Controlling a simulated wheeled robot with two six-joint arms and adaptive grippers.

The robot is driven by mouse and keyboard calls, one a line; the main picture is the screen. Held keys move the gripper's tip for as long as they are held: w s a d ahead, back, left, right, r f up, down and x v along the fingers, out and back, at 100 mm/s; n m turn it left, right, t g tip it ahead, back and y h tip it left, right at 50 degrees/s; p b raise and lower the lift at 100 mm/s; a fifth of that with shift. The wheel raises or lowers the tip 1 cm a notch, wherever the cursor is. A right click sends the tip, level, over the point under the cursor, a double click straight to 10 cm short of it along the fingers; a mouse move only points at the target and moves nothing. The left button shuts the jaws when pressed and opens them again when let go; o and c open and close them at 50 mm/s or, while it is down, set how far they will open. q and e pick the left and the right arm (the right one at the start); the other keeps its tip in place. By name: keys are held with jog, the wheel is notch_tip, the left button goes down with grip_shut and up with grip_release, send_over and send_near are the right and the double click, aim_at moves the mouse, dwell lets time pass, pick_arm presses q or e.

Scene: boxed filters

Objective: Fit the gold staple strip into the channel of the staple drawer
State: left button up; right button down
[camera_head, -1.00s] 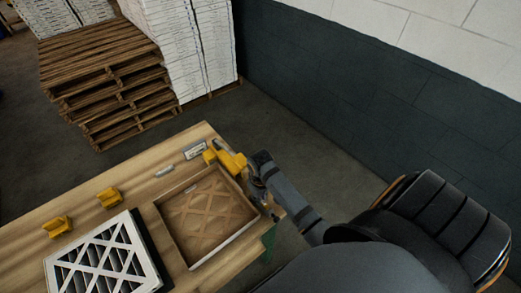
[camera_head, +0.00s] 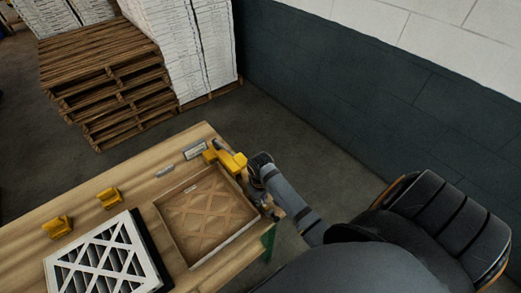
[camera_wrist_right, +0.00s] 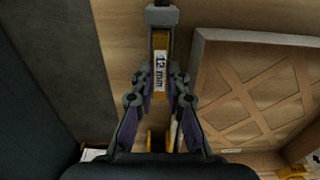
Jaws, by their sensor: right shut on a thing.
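In the right wrist view, a narrow gold piece with a white "12 mm" label (camera_wrist_right: 160,70), which looks like the gold staple strip, lies between the fingertips of my right gripper (camera_wrist_right: 161,88). The gripper is shut on it. A dark grey piece (camera_wrist_right: 160,16), possibly the staple drawer, is at the strip's far end; I cannot tell whether the strip sits in its channel. In the head view the right gripper is at the table's far right corner, beside a yellow piece (camera_head: 232,161); the strip is too small to make out there. My left gripper is not in view.
An open box with a lattice filter (camera_head: 205,215) lies close beside the right gripper. A grey labelled piece (camera_head: 195,150), a small grey piece (camera_head: 165,171), yellow holders (camera_head: 109,198) and a white-framed filter (camera_head: 100,262) are on the wooden table. Pallets (camera_head: 105,85) stand beyond.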

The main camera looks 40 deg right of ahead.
jog(key=c, duration=1.6)
grip_release()
jog(key=shift+r, duration=2.25)
jog(key=shift+o, duration=0.2)
jog(key=o, duration=0.5)
notch_tip(320, 180, up, 8)
jog(key=shift+f, duration=0.25)
